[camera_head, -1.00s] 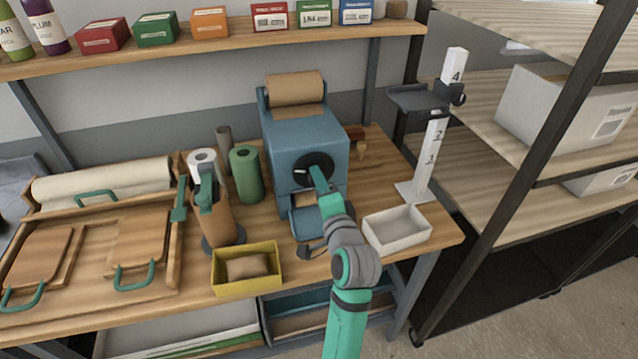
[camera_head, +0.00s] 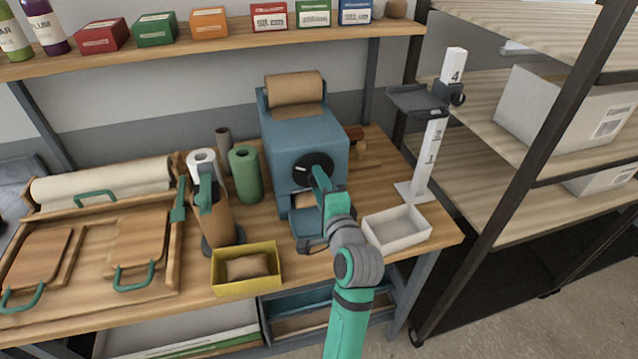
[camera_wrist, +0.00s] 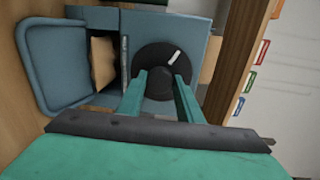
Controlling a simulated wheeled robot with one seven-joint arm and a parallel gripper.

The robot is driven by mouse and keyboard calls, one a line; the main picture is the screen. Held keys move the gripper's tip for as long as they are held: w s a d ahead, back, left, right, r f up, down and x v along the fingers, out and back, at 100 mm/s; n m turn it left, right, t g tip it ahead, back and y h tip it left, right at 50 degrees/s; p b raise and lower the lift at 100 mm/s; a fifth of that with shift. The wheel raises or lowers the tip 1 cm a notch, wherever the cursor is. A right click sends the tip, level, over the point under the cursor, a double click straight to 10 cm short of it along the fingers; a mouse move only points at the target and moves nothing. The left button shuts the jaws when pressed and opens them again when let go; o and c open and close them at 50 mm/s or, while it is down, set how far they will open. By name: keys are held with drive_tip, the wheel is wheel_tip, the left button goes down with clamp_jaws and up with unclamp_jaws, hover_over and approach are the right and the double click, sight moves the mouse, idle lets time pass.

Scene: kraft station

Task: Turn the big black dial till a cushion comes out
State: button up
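The big black dial (camera_head: 310,167) is on the front of the blue machine (camera_head: 308,135). In the wrist view the dial (camera_wrist: 152,58) shows a white mark on its face, towards the upper right. My gripper (camera_wrist: 160,76) has one finger on each side of the dial's raised hub, and the hub appears to fill the gap. In the head view my gripper (camera_head: 320,177) covers part of the dial. Brown paper (camera_wrist: 103,62) shows in the machine's opening beside the blue outlet tray (camera_wrist: 50,62). A brown cushion (camera_head: 247,267) lies in the yellow bin (camera_head: 233,287).
A white tray (camera_head: 428,238) stands right of the machine, near a numbered post (camera_head: 430,160). A green roll (camera_head: 246,175) and a brown dispenser (camera_head: 214,225) stand to the left. A shelf with boxes (camera_head: 210,24) runs above, and a dark rack (camera_head: 520,150) stands at right.

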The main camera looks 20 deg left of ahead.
drive_tip(key=o, duration=0.4)
drive_tip(key=shift+c, duration=0.2)
drive_tip(key=shift+s+d, duration=0.1)
drive_tip(key=v, duration=1)
drive_tip(key=shift+s+d, duration=0.2)
drive_tip(key=shift+s, duration=0.05)
